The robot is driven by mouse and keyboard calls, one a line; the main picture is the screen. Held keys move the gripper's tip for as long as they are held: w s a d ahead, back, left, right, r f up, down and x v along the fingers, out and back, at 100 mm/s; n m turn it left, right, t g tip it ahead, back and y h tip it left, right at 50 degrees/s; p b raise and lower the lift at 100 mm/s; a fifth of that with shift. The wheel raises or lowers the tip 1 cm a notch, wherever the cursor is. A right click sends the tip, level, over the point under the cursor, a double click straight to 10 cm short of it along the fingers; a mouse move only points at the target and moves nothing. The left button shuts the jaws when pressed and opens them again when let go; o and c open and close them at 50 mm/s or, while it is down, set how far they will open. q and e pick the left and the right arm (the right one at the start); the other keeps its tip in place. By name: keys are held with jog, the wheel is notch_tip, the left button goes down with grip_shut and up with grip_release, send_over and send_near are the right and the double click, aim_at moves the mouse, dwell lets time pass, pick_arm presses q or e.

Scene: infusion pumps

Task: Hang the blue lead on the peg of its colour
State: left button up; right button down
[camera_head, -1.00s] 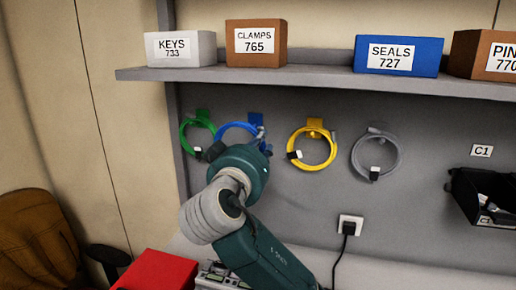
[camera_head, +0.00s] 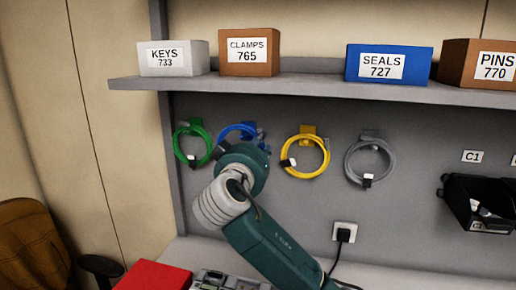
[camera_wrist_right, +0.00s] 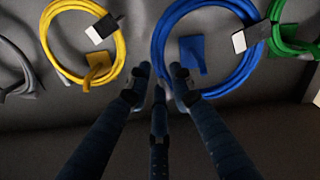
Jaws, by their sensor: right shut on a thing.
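The blue lead (camera_head: 229,131) is a coiled loop in front of the back panel, partly hidden by my right arm in the head view. In the wrist view the blue lead (camera_wrist_right: 166,38) passes between the fingers of my right gripper (camera_wrist_right: 158,88), which is shut on it. The blue peg's square tab (camera_wrist_right: 193,54) appears inside the loop's outline. I cannot tell whether the loop rests on the peg or is held just in front. In the head view the blue tab (camera_head: 250,130) shows only in part. My left gripper is not in view.
A green lead (camera_head: 180,150) hangs close on the left. A yellow lead (camera_head: 326,160) and a grey lead (camera_head: 349,164) hang to the right. The shelf (camera_head: 290,88) with labelled boxes is above. A plugged socket (camera_head: 344,232) and a black bin (camera_head: 462,205) are lower right.

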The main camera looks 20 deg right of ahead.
jog(key=x, duration=0.4)
jog(key=shift+w+d+f, duration=0.15)
jog(key=shift+w+f, duration=0.05)
jog(key=shift+f, duration=0.05)
jog(key=shift+f+b, duration=0.7)
jog(key=shift+f, duration=0.05)
jog(key=c, duration=1.5)
grip_release()
jog(key=shift+o, duration=0.2)
